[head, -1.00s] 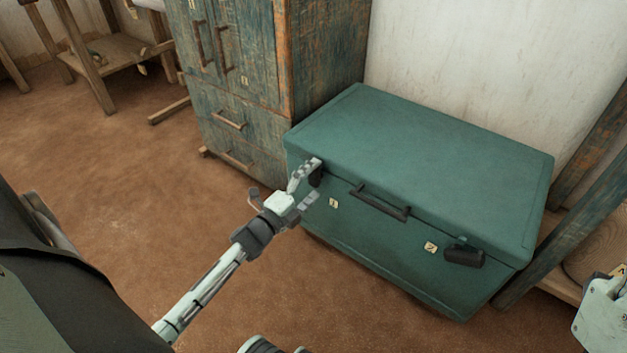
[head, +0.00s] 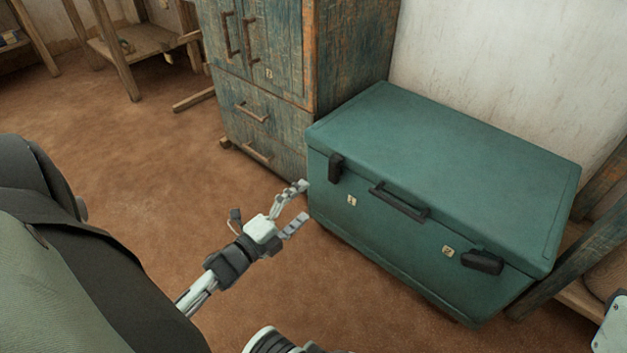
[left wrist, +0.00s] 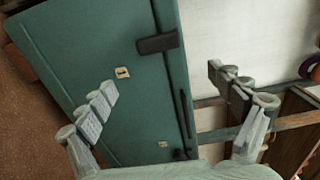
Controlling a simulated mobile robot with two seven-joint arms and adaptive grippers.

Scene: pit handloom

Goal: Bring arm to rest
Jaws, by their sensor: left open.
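My left gripper (head: 299,206) is open and empty, in front of the left end of the green chest. The chest also fills much of the left wrist view (left wrist: 100,45). My right gripper is not in view.
A worn blue-green wooden cabinet (head: 285,60) stands behind the chest at left, its doors and drawers shut. A wooden frame (head: 560,250) stands close to the chest's right end. Brown floor (head: 150,180) is clear to the left. A wooden stand (head: 135,60) is at the back left.

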